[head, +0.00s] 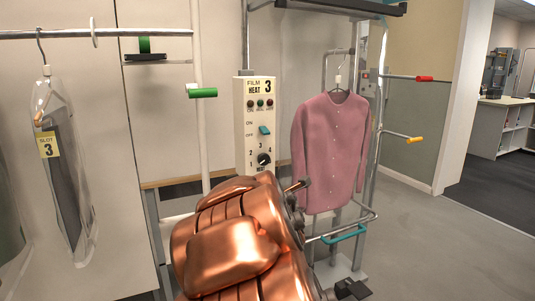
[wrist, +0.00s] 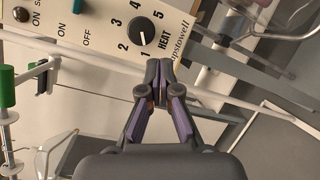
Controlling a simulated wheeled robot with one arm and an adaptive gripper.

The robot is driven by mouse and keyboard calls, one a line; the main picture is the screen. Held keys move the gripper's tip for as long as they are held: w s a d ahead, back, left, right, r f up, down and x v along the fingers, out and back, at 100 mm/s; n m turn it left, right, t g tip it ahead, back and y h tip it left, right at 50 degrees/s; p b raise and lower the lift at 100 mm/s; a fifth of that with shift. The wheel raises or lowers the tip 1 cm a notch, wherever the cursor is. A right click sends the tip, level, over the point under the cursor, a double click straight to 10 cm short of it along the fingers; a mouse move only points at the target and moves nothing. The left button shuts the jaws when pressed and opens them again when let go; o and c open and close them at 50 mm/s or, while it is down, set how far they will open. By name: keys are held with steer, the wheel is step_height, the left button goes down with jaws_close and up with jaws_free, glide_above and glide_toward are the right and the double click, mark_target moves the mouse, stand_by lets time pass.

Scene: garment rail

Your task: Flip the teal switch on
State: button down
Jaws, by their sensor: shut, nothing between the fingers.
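The teal switch (head: 265,130) sits on the front of a cream control panel (head: 241,150), right of the ON and OFF labels and above a black knob (head: 264,159). I cannot tell its position. Its edge shows at the top of the wrist view (wrist: 78,5), where the panel (wrist: 105,45) looks turned. My gripper (wrist: 160,72) is shut and empty, its fingertips close to the panel's lower edge by the HEAT dial (wrist: 141,38), below and right of the switch. I cannot tell whether they touch. In the head view my copper arm hides most of the gripper.
A pink shirt (head: 332,150) hangs on a metal frame right of the panel, with red (head: 425,78) and yellow (head: 415,139) tipped rods sticking out. A bagged garment (head: 63,170) hangs at left. A green-ended peg (head: 203,92) is left of the panel. Open floor lies at right.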

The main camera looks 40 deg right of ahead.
mark_target(264, 130)
steer(key=shift+s+d+r+n+t+y+b, duration=0.25)
steer(key=shift+d+r+n+t+y+b, duration=0.45)
steer(key=shift+n+t, duration=1.5)
steer(key=shift+s+d+r+n+t+y+b, duration=0.4)
steer(key=shift+n+t+b, duration=0.6)
steer(key=shift+n, duration=2.45)
steer(key=shift+s+d+r+n+t+y+b, duration=0.15)
steer(key=shift+d+r+n+t+y+b, duration=0.25)
steer(key=shift+d+n+t+b, duration=1.6)
steer(key=a+n+g+p, duration=0.1)
steer(key=a+p, duration=0.1)
steer(key=shift+a+n, duration=0.3)
steer(key=shift+n, duration=0.05)
steer(key=shift+p+x, duration=0.6)
steer(key=shift+x, duration=4.4)
